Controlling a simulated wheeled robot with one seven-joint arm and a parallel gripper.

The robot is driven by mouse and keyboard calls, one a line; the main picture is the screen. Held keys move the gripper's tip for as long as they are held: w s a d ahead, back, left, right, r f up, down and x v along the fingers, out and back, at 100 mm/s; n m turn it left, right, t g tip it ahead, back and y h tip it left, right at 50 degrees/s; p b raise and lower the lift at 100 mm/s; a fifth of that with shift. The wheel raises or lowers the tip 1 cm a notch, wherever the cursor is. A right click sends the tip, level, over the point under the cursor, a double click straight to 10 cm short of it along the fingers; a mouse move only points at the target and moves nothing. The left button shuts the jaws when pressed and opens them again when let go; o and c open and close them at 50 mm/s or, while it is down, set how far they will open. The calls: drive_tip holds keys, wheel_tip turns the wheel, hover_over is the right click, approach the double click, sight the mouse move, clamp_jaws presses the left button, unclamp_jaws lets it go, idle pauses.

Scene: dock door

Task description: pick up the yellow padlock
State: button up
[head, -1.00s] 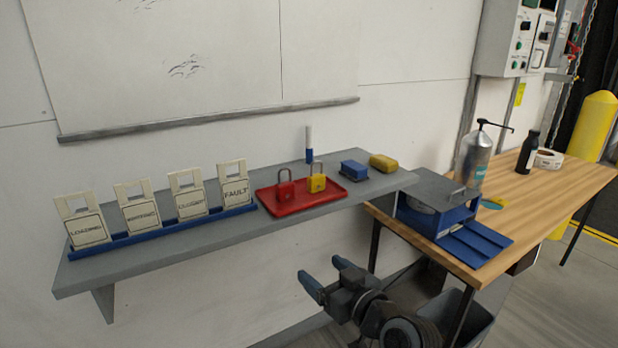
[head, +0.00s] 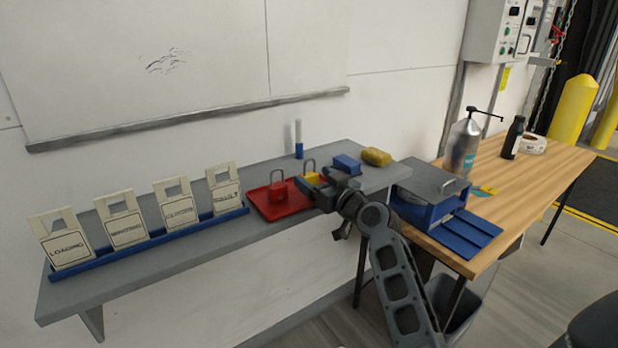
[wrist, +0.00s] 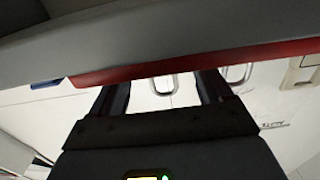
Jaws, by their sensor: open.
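The yellow padlock (head: 311,177) stands on the red tray (head: 262,208) on the grey wall shelf. In the head view my gripper (head: 319,183) is in front of it and hides most of its body. In the wrist view my gripper (wrist: 161,92) is open, with one finger on each side. A metal shackle (wrist: 165,86), which fits the yellow padlock, shows between the fingers beyond the tray's red edge. The padlock's body is hidden there. I cannot tell whether the fingers touch it.
A red padlock (head: 278,190) stands just left on the tray. A blue box (head: 346,164) and a yellow object (head: 376,157) sit to the right. A marker (head: 299,140) stands behind. White placards (head: 123,222) stand in a blue rack at left. A wooden table (head: 540,178) is at right.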

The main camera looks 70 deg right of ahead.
sight(312, 177)
drive_tip(key=shift+p+x, duration=0.4)
drive_tip(key=shift+x, duration=1.45)
drive_tip(key=shift+a+f, duration=0.1)
drive_tip(key=shift+f, duration=0.05)
drive_tip(key=shift+c, duration=0.4)
drive_tip(key=c, duration=1)
